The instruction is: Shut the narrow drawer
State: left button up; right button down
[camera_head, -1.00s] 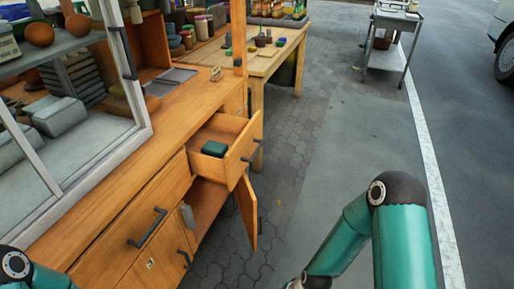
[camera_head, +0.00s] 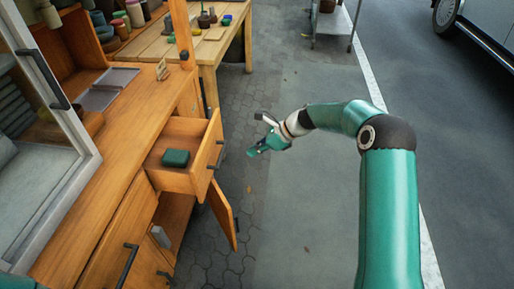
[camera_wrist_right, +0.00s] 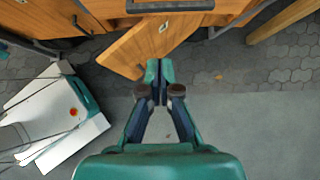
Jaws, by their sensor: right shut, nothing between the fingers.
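The narrow drawer (camera_head: 212,158) of the wooden cabinet is pulled out, with a dark green box (camera_head: 175,158) inside it. Its dark bar handle is on the front, and the handle (camera_wrist_right: 170,6) also shows at the top of the right wrist view. My right gripper (camera_head: 253,152) is to the right of the drawer front, apart from it, over the paving. In the right wrist view its fingertips (camera_wrist_right: 158,72) are together with nothing between them. My left gripper is not visible in either view.
A cabinet door (camera_head: 223,214) hangs open below the drawer, and it shows close beyond my right fingertips in the wrist view (camera_wrist_right: 150,42). A wooden table (camera_head: 205,52) stands behind.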

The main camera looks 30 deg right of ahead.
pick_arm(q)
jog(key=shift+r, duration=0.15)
pick_arm(e)
jog(key=w+a+f, duration=0.4)
jog(key=a, duration=0.3)
jog(key=shift+w+f, duration=0.15)
jog(key=shift+w, duration=0.2)
jog(key=shift+w, duration=0.1)
